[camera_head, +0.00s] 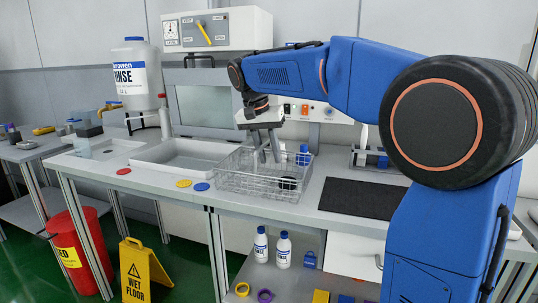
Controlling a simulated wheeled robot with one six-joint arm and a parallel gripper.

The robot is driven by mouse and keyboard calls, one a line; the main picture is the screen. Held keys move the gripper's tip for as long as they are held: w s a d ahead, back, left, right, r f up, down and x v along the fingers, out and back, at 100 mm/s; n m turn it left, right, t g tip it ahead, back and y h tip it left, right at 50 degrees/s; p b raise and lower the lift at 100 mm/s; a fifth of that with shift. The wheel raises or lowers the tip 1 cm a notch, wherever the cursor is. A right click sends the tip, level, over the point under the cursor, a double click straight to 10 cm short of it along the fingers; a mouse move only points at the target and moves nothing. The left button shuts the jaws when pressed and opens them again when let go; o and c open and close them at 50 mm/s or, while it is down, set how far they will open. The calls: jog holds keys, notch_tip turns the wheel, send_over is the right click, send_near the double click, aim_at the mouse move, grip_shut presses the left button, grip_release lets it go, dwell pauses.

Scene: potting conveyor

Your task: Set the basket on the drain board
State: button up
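The wire basket (232,187) stands on the grey bench, to the right of the sink tray. A dark round thing (287,183) shows through its wires near the right end. My gripper (267,159) points down over the basket, and its fingers reach to about the level of the rim. The fingers look apart, with a gap between them. I cannot tell whether they touch the wires. A flat black board (362,198), which looks like the drain board, lies on the bench to the right of the basket and is bare.
A shallow sink tray (185,157) lies left of the basket. Red, yellow and blue discs (201,186) lie along the front edge. A blue-labelled bottle (304,155) stands behind the basket. A rack (370,158) stands behind the black board. A yellow wet-floor sign (143,271) stands on the floor.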

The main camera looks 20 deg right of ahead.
jog(key=v, duration=1.2)
